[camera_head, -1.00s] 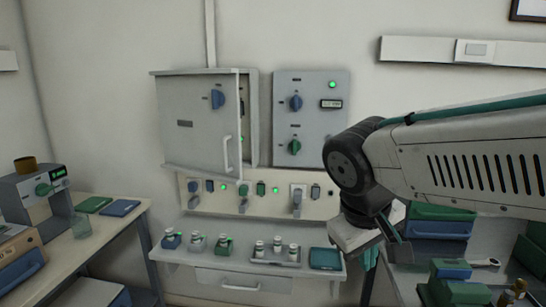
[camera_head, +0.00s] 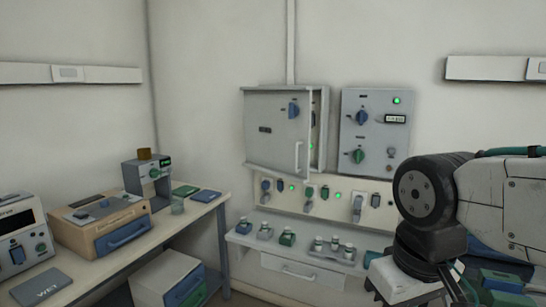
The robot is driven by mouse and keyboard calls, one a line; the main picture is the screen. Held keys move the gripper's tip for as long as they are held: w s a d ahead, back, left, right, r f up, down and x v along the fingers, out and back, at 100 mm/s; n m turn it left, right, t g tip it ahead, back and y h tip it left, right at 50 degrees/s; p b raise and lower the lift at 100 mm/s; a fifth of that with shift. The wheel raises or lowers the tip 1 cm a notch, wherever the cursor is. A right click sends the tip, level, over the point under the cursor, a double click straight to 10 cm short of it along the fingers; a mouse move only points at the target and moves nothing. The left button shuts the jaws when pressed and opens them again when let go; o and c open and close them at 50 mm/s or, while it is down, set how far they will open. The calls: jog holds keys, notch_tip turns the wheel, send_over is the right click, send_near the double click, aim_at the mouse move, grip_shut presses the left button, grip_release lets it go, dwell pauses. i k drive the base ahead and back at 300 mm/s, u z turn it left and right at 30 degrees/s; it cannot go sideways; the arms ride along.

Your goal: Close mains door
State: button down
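The mains door (camera_head: 272,139) is a grey panel with a blue rotary switch (camera_head: 293,110) and a white vertical handle (camera_head: 299,156) near its right edge. It stands ajar on the wall cabinet (camera_head: 321,128); a dark gap shows along its right side, with part of the interior and a green light. My gripper (camera_head: 428,287) is at the lower right, pointing down, well to the right of the door and apart from it. Its fingertips are cut off by the picture's lower edge, so its opening is unclear.
A grey control panel (camera_head: 374,128) hangs right of the cabinet. Below are a socket strip (camera_head: 330,198) and a narrow shelf (camera_head: 262,241) with several small bottles. A bench (camera_head: 104,248) with instruments stands at left. The floor between bench and shelf is partly visible.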

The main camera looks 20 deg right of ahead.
aim_at(275, 144)
jog(key=u, duration=0.4)
jog(key=i, duration=1.55)
jog(key=z, duration=0.6)
